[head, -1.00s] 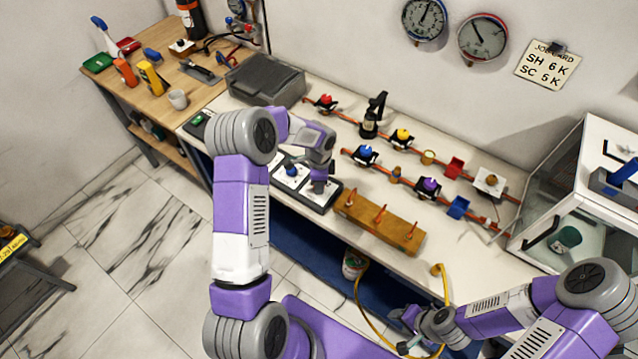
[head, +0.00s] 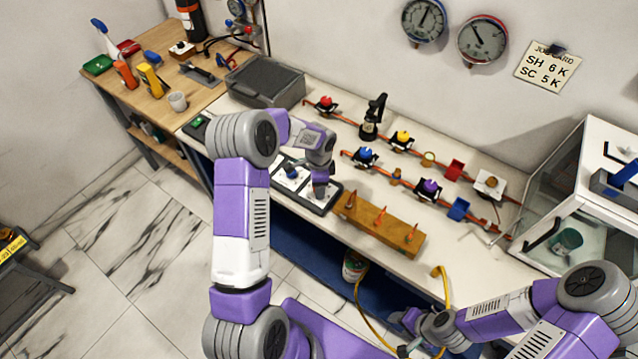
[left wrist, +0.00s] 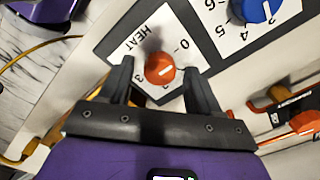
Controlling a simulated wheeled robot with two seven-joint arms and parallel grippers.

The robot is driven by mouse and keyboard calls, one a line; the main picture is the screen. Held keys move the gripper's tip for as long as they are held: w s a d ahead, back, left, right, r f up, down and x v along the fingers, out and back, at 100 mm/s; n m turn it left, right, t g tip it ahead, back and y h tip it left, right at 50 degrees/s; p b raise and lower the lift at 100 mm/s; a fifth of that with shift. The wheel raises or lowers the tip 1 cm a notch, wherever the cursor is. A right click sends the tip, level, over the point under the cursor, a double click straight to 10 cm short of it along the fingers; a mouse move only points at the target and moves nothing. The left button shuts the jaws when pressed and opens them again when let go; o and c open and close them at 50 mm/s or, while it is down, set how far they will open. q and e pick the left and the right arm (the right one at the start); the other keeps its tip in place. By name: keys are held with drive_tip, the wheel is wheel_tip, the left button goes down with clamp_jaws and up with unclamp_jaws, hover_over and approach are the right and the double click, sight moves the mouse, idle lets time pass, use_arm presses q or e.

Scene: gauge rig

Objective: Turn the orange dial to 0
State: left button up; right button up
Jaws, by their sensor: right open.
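The orange dial (left wrist: 159,68) sits on a white plate marked HEAT in the left wrist view. Its white line points right, a little below the printed 0. My left gripper (left wrist: 160,82) has its two dark fingers apart on either side of the dial, with a small gap at each side. The right finger covers part of the scale. In the head view my left gripper (head: 321,188) is over the right end of the dial panel (head: 303,200) and hides the orange dial. My right gripper (head: 406,334) is open and empty, low in front of the bench.
A blue dial (left wrist: 257,8) is beside the orange one on the panel. A wooden block with orange pegs (head: 380,224) stands close to the right of my left gripper. Pipes with coloured valves run behind. A grey box (head: 265,80) stands at the back left.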

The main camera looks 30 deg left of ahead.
use_arm(q)
wheel_tip(320, 180, up, 8)
drive_tip(key=shift+f, duration=0.2)
idle(0.3)
idle(0.5)
